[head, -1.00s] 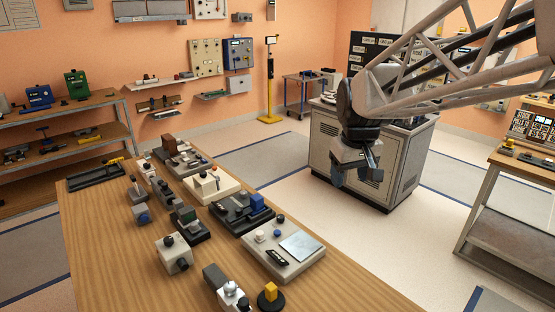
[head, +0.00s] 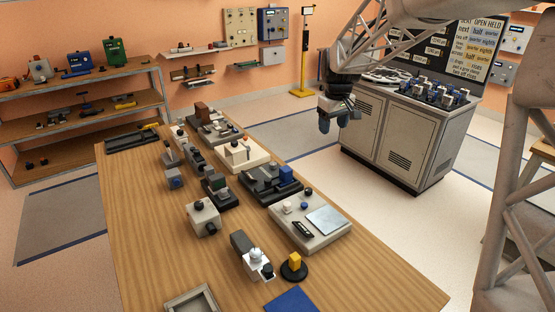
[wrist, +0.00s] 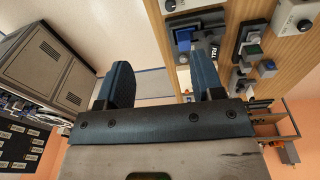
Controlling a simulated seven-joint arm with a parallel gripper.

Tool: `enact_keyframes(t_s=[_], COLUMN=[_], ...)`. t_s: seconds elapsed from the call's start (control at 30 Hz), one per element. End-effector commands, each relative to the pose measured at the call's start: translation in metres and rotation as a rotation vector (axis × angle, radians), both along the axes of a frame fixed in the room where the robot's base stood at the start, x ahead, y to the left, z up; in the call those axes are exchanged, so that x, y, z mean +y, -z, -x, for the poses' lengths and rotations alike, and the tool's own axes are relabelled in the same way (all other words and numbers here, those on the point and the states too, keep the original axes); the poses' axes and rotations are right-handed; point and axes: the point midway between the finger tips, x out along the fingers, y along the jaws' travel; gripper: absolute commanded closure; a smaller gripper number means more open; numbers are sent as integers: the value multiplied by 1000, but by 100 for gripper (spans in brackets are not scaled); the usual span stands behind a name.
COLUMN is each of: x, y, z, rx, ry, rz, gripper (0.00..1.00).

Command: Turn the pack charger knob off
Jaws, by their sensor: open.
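My gripper (head: 334,114) hangs from the lattice arm above the floor, between the wooden workbench and the grey cabinet. Its two blue fingers stand apart with nothing between them in the wrist view (wrist: 162,78). Several devices with knobs stand on the workbench (head: 135,235). They include a cream box with a dark knob (head: 203,216), a light panel with a white knob (head: 310,222) and a black device with a blue block (head: 272,182). I cannot tell which of these, or of the wall units, is the pack charger. No readable label names it.
The grey cabinet (head: 392,135) with a sloped control top stands right of my gripper. A shelf (head: 85,95) with small devices is at the left. Panels, one of them blue (head: 273,23), hang on the orange wall. Open floor lies between bench and cabinet.

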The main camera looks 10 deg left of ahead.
Motion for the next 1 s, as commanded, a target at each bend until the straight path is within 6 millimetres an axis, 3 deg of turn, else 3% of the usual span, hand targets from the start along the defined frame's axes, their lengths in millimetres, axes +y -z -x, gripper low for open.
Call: enact_keyframes(t_s=[0.5,1.0], x=[76,156], y=[66,149], z=[-97,-172], rx=[32,62], ry=[-176,-347], rz=[17,30], gripper=[39,39])
